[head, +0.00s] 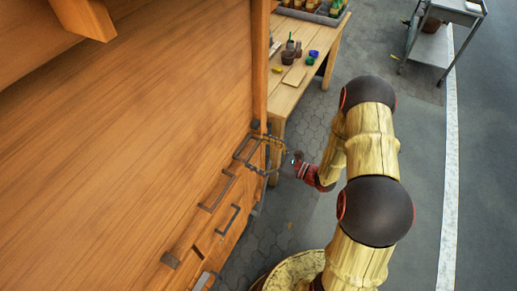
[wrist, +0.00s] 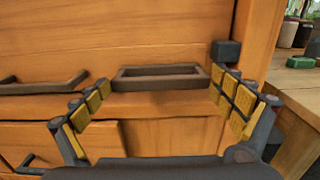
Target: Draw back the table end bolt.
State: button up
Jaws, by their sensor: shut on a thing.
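A dark rectangular handle (wrist: 160,84) sits on the wooden front, at the end near the small table; it also shows in the head view (head: 242,147). I take it for the table end bolt, though no label shows. My gripper (wrist: 163,82) has its yellow-padded fingers at the handle's two ends, gripping it lengthwise. In the head view my gripper (head: 262,152) reaches the handle from the right. A dark block (wrist: 226,52) is fixed just right of the handle. The exact finger contact is hard to see.
A wooden table (head: 288,97) with pots stands beyond. Paved floor (head: 305,120) is clear; a metal cart (head: 437,45) is far right.

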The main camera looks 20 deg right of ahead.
jog(key=o, duration=1.3)
jog(key=shift+s+a, duration=0.15)
jog(key=shift+a, duration=0.05)
jog(key=shift+d, duration=0.1)
jog(key=shift+s+d, duration=0.25)
jog(key=v, duration=1.1)
jog(key=shift+s, duration=0.1)
